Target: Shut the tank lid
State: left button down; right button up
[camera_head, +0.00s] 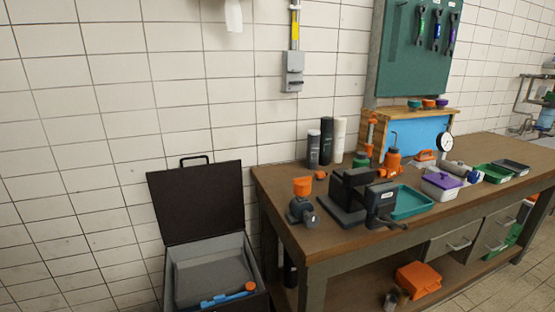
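The tank is a dark open-topped box (250,245) with a grey interior, low on the floor left of the workbench. Its black lid (198,203) stands open, raised upright at the back close to the tiled wall, with a black handle (195,160) on its top edge. A blue tool with an orange end (228,296) lies at the front of the tank's inside; its lower part is cut off by the picture edge. Neither of my grippers shows in the head view.
The wooden workbench (290,215) stands right of the tank, its left end close to the lid. It carries a dark vise (352,195), a teal tray (412,203), bottles and cylinders. The tiled wall is behind; left of the tank looks clear.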

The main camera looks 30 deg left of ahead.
aim_at(197, 202)
jog(key=u, duration=1.5)
